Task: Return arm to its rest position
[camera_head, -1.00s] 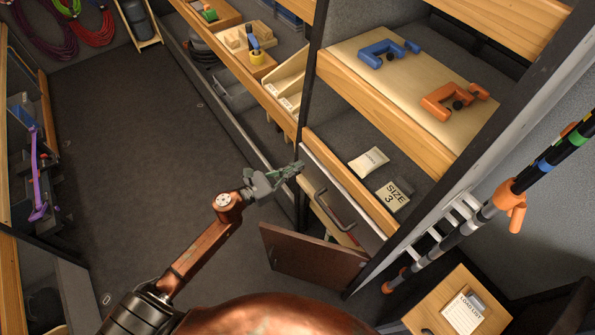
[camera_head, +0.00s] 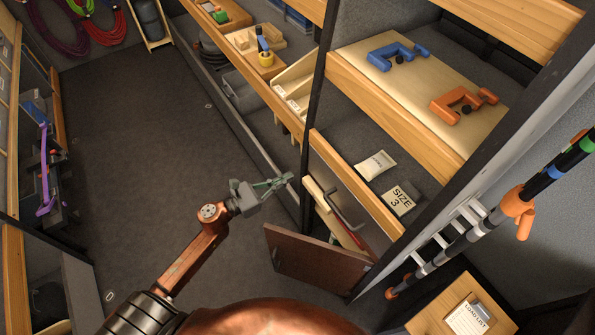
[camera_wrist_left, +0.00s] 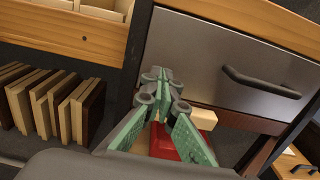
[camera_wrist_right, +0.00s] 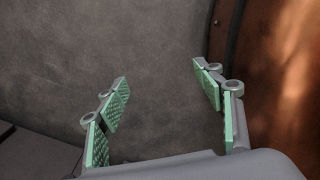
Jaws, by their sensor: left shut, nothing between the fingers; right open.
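My left arm comes in from the bottom left in the head view. Its gripper (camera_head: 283,182) is shut and empty, above the floor beside the shelving. In the left wrist view the shut fingers (camera_wrist_left: 162,78) are in front of a grey drawer front (camera_wrist_left: 205,65) with a dark handle (camera_wrist_left: 262,88). That handle also shows in the head view (camera_head: 345,210). I cannot tell whether the fingers touch the drawer. My right gripper (camera_wrist_right: 163,80) is open and empty in the right wrist view. It is not seen in the head view.
A brown door (camera_head: 315,265) stands open below the drawer. A red object (camera_wrist_left: 178,142) lies behind the left fingers. Shelves hold blue (camera_head: 395,52) and orange (camera_head: 462,104) clamps. A striped pole (camera_head: 500,210) stands at right. The grey floor (camera_head: 130,150) at left is clear.

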